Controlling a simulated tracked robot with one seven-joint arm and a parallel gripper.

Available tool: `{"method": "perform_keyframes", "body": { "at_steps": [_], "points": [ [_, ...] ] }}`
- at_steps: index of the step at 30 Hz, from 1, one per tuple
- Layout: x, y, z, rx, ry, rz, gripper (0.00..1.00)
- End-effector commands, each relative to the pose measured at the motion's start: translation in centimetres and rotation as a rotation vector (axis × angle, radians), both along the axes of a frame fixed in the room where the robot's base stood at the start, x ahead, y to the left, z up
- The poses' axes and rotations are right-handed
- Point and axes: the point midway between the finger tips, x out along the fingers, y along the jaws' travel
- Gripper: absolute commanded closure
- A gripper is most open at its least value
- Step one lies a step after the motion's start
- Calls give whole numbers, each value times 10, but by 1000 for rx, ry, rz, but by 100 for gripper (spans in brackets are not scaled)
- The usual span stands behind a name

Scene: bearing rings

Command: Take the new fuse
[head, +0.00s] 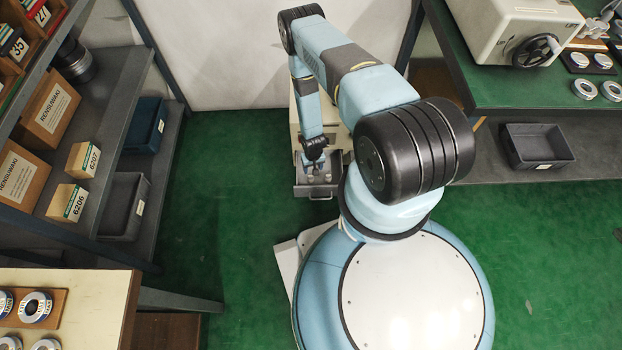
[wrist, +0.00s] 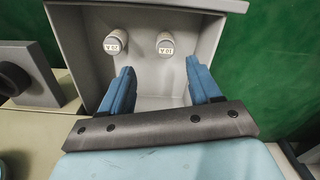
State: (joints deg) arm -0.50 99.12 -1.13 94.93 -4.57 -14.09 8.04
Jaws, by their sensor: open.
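A grey open drawer (wrist: 200,20) fills the top of the wrist view. Two pale cylindrical fuses stand inside it, a left one (wrist: 115,42) and a right one (wrist: 165,43). Each has a small label that seems to read 10 A; I cannot tell which is new. My gripper (wrist: 160,72) is open, its blue fingers reaching over the drawer, apart from both fuses, with nothing between them. In the head view my gripper (head: 314,163) is over the open drawer (head: 318,191); the fuses are too small there to tell apart.
A shelf (head: 120,90) with boxes stands at the left. A green-topped bench (head: 490,85) with a grey bin (head: 537,146) below is at the right. A table (head: 70,285) with rings is at the front left. Green floor (head: 215,190) is clear between shelf and drawer.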

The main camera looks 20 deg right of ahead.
Motion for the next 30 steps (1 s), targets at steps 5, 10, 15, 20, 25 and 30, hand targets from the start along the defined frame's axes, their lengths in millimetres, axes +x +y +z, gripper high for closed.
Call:
{"method": "perform_keyframes", "body": {
  "at_steps": [5,10,15,20,25,30],
  "points": [
    [0,1,-27,0,0,1,37],
    [0,1,-42,0,0,2,37],
    [0,2,-49,0,1,2,37],
    [4,7,-68,0,0,1,37],
    [6,8,-88,0,0,1,37],
    [6,8,-96,0,0,1,37]
  ]
}}
